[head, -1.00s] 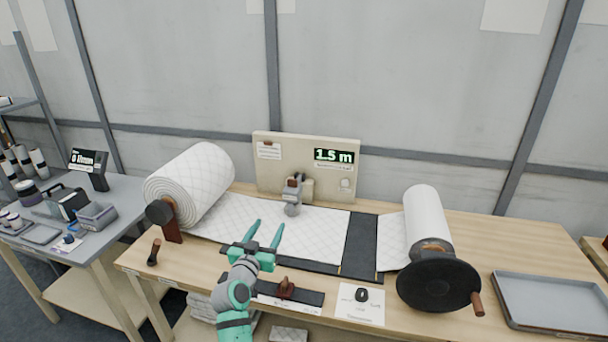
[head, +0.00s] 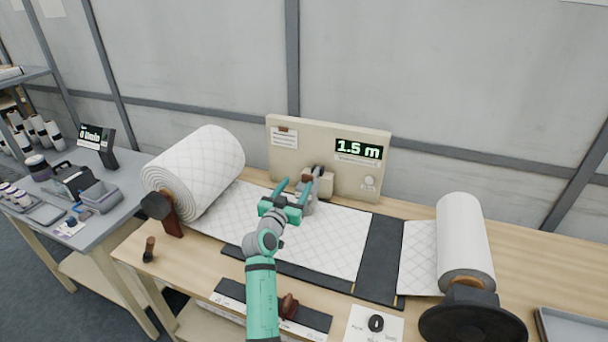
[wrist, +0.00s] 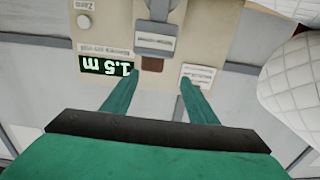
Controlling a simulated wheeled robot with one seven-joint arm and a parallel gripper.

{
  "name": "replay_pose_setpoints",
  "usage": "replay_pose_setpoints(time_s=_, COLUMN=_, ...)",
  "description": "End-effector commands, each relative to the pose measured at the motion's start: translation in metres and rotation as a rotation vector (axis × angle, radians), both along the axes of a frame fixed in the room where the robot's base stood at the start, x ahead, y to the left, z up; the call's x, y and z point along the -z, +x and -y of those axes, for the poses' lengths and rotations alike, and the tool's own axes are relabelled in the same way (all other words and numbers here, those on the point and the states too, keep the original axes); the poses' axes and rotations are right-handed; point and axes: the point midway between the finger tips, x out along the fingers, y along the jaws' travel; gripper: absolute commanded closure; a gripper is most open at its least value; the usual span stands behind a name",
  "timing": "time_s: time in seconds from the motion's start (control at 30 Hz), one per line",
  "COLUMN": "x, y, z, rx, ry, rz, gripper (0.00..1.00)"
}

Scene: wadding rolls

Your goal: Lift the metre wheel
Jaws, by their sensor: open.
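The metre wheel (head: 315,196) is a grey unit on a bracket at the front of the beige board, above the white quilted wadding (head: 335,240). The board's display (head: 359,149) reads 1.5 m. My gripper (head: 293,186) is open and empty, right beside the metre wheel on its left and near side; it partly hides the wheel. In the wrist view, which is upside down, a grey part of the unit (wrist: 155,38) shows beyond and between my two fingertips (wrist: 160,82). I cannot tell whether a finger touches it.
A large wadding roll (head: 198,172) stands left and a smaller roll (head: 463,240) right, with a dark crank wheel (head: 473,324) before it. A black strip (head: 381,258) crosses the bench. A brown-handled tool (head: 289,306) lies near the front edge. A grey side table stands left.

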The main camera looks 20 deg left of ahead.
Motion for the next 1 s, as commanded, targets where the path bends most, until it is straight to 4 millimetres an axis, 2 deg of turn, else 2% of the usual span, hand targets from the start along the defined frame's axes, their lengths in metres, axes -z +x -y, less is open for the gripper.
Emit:
replay_pose_setpoints(time_s=0.03, x=-0.001, y=0.013, z=0.006, rx=0.008, ry=0.0, rz=0.0, gripper=0.47)
replay_pose_setpoints(time_s=0.17, x=-0.001, y=0.04, z=0.023, rx=0.026, ry=0.0, rz=-0.001, gripper=0.47)
replay_pose_setpoints(time_s=0.3, x=0.0, y=0.058, z=0.02, rx=0.021, ry=0.0, rz=-0.001, gripper=0.47)
replay_pose_setpoints(time_s=0.53, x=-0.001, y=0.069, z=0.004, rx=0.002, ry=0.0, rz=0.0, gripper=0.47)
replay_pose_setpoints(time_s=0.87, x=0.0, y=0.071, z=0.002, rx=-0.001, ry=0.0, rz=0.0, gripper=0.47)
replay_pose_setpoints(time_s=1.0, x=0.0, y=0.071, z=0.004, rx=0.002, ry=0.0, rz=0.0, gripper=0.8)
